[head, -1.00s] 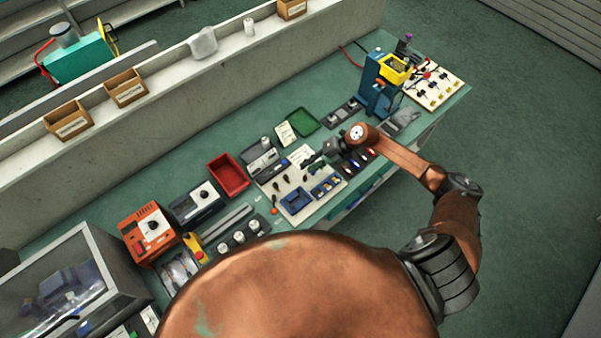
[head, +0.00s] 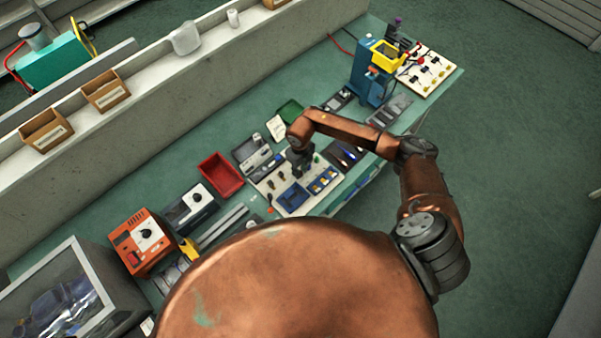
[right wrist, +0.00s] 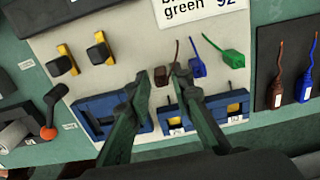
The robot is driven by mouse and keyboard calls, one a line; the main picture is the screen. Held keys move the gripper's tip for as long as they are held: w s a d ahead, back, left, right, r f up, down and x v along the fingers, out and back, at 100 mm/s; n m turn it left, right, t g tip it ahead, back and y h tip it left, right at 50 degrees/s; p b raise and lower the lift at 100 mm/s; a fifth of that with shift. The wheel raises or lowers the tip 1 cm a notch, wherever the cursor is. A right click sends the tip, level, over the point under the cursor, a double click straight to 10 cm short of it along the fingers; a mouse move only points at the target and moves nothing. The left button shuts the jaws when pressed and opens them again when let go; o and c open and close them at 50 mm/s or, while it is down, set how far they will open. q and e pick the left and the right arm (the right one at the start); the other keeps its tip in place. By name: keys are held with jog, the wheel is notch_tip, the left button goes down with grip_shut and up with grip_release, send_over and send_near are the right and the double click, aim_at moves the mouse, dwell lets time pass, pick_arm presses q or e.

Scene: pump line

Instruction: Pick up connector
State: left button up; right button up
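My right gripper (head: 300,166) is over the pale board on the bench. In the right wrist view its two green fingers (right wrist: 160,84) are apart, so it is open. Between the fingertips stands a small brown connector (right wrist: 160,76) with a lead rising from it; a second brown lead shows at the right fingertip. A blue connector (right wrist: 196,68) and a green connector (right wrist: 231,62) lie to the right. Two yellow and black parts (right wrist: 99,49) are at the left. Blue holders (right wrist: 236,103) are partly behind the fingers. My left gripper is not in view.
A printed card (right wrist: 202,6) lies behind the connectors. A dark tray (right wrist: 288,68) with brown and blue connectors is to the right. A red bin (head: 220,175) and a blue press-like stand (head: 368,78) are on the bench.

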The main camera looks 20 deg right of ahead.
jog(key=shift+d+f, duration=0.1)
jog(key=shift+f, duration=0.6)
jog(key=shift+c, duration=0.5)
grip_shut()
jog(key=shift+r, duration=0.15)
